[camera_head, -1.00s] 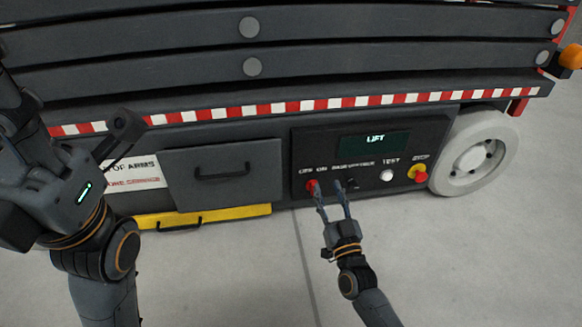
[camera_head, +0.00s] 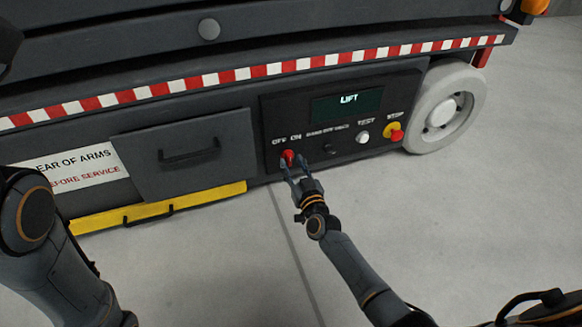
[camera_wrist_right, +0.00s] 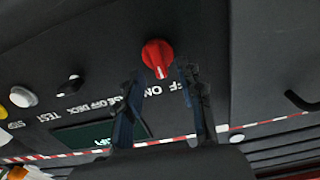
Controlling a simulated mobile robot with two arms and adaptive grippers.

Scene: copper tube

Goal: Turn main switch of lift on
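The main switch is a red rotary knob (camera_head: 288,156) under the OFF and ON labels on the black lift control panel (camera_head: 273,117). In the right wrist view the knob (camera_wrist_right: 157,56) shows a white mark on its edge facing the labels; its exact setting is hard to tell. My right gripper (camera_head: 296,164) is open, its fingers pointing at the panel. In the wrist view the knob lies just beyond the gap between the fingertips (camera_wrist_right: 161,80), with no clear contact. My left gripper is out of view; only my left arm shows.
The panel has a display (camera_head: 347,103), a small black switch (camera_head: 330,148), a white TEST button (camera_head: 362,137) and a red STOP button (camera_head: 396,135). A drawer (camera_head: 188,180) and yellow step (camera_head: 158,207) are at left, a wheel (camera_head: 443,108) at right. The floor is clear.

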